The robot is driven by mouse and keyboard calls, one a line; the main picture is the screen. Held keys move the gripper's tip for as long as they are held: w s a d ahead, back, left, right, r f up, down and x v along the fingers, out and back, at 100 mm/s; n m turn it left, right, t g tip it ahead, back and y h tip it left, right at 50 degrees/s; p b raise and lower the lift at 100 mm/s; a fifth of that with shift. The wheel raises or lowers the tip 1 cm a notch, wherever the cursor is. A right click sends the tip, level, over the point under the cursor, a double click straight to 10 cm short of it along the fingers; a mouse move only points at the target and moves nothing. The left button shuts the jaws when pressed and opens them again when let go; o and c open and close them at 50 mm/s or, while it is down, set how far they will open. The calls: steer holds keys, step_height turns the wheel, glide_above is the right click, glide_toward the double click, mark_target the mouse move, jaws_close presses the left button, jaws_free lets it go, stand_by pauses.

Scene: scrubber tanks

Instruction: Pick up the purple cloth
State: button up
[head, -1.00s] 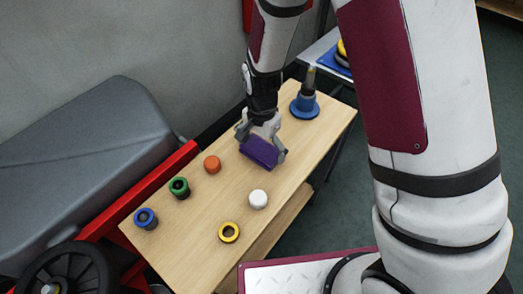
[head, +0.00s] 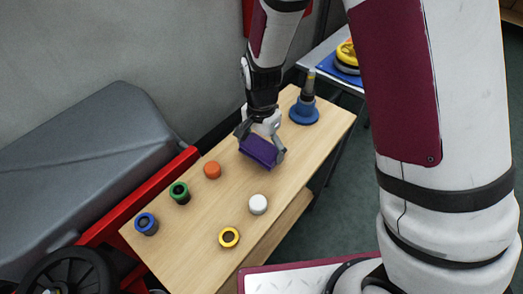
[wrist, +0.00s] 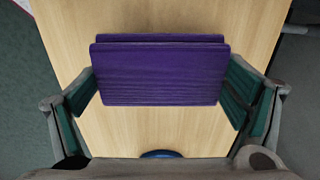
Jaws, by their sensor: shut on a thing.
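The purple cloth (head: 258,151) is a folded block between the fingers of my gripper (head: 260,143), over the wooden bench top. In the wrist view the cloth (wrist: 160,75) spans the space between the two fingers of my gripper (wrist: 160,88), with a finger pad against each side edge. My gripper is shut on the cloth. Whether the cloth still touches the wood is hard to tell.
The wooden bench (head: 185,235) also holds an orange cap (head: 212,170), a white cap (head: 258,204), a yellow ring (head: 229,237), a green ring (head: 179,193), a blue ring (head: 146,223) and a blue-based post (head: 305,110). A grey tank (head: 90,160) stands left.

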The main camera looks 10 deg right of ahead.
steer(key=s, duration=0.4)
steer(key=s+d+r+p, duration=0.1)
steer(key=s, duration=0.4)
steer(key=s+d+r+p, duration=0.1)
steer(key=s, duration=0.3)
steer(key=shift+s+d+r, duration=0.15)
steer(key=shift+s, duration=0.25)
steer(key=s+p, duration=0.2)
steer(key=p, duration=0.1)
steer(key=shift+d, duration=0.15)
